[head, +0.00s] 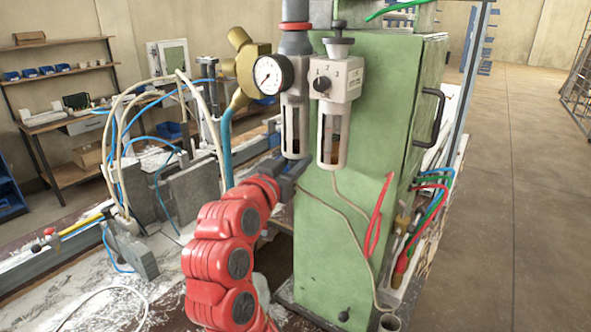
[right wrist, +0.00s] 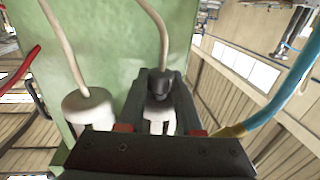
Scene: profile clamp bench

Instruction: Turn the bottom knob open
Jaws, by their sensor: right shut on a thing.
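The green cabinet (head: 385,130) carries two white filter units side by side, with a round pressure gauge (head: 268,75) on the left one. My right gripper (head: 292,170) is at the underside of the left filter bowl (head: 295,125). In the right wrist view, its two dark fingers (right wrist: 162,82) are shut on a small dark bottom knob (right wrist: 160,84), which has a beige hose running from it. The head view hides this knob behind the gripper. The right filter bowl (head: 332,138) hangs close beside, also seen in the right wrist view (right wrist: 88,106). My left gripper is out of view.
A blue hose (head: 226,140) runs down just left of the filters. Beige hoses (head: 350,215) and a red cable (head: 378,215) hang on the cabinet front. A cluttered bench with grey blocks (head: 192,190) lies to the left. Open floor (head: 530,190) is at right.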

